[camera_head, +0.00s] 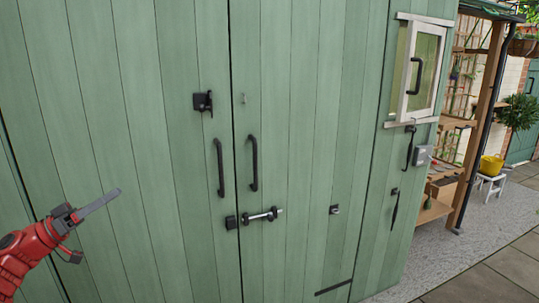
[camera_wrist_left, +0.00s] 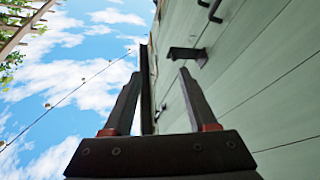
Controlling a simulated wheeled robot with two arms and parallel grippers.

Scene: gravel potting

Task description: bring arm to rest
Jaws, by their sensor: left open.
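My left gripper (camera_head: 103,201) is at the lower left of the head view, on a red arm, in front of the green shed's left side. It is empty and apart from the shed hardware. In the left wrist view the two dark fingers of my left gripper (camera_wrist_left: 160,97) stand apart with nothing between them. They point up past the green wall towards the sky. My right gripper is not in view.
The green shed doors (camera_head: 180,180) carry two black handles (camera_head: 220,168), a latch (camera_head: 203,102) and a bolt (camera_head: 262,216). A small framed window (camera_head: 424,70) is at the right. Further right, a yellow bucket (camera_head: 490,166) sits on a white stool (camera_head: 490,183). Gravel ground lies before it.

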